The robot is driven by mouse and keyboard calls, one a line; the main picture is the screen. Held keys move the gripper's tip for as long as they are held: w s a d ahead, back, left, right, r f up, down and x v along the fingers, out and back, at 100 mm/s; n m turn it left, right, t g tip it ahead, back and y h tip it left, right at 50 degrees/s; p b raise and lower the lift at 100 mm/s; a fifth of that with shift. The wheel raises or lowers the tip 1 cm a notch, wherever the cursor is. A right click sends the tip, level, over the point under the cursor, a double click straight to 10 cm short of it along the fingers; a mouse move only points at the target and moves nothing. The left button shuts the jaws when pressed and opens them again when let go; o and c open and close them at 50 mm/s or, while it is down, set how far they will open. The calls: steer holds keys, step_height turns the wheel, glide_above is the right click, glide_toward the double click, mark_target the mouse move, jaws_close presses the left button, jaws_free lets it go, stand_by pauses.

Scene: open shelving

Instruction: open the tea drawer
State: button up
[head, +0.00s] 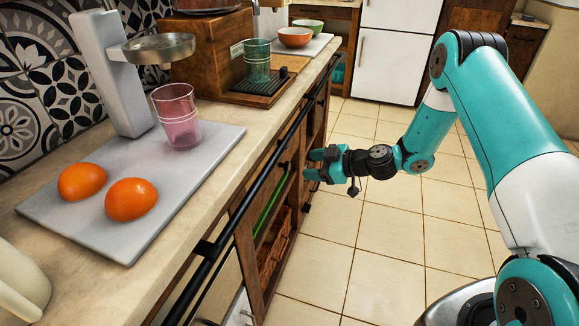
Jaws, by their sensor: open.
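My gripper (311,164) is in the middle of the head view, beside the wooden cabinet front under the counter. Its teal fingers are apart and point left toward the cabinet. They are close to a small dark handle (286,166) on a wooden front; I cannot tell whether they touch it. No tea label or tea shows, so I cannot tell for sure which front is the tea drawer. The fronts are seen at a steep angle, and no drawer clearly stands out from the cabinet.
A black rail (262,178) runs along the counter's front edge, above the cabinet. Open shelving below holds a green item (266,207) and baskets (273,258). On the counter are two oranges (131,199), a pink cup (179,125) and a juicer (112,75). The tiled floor (320,255) is clear.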

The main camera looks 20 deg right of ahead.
mark_target(289, 166)
steer(key=x, duration=0.8)
jaws_close()
steer(key=shift+s, duration=0.1)
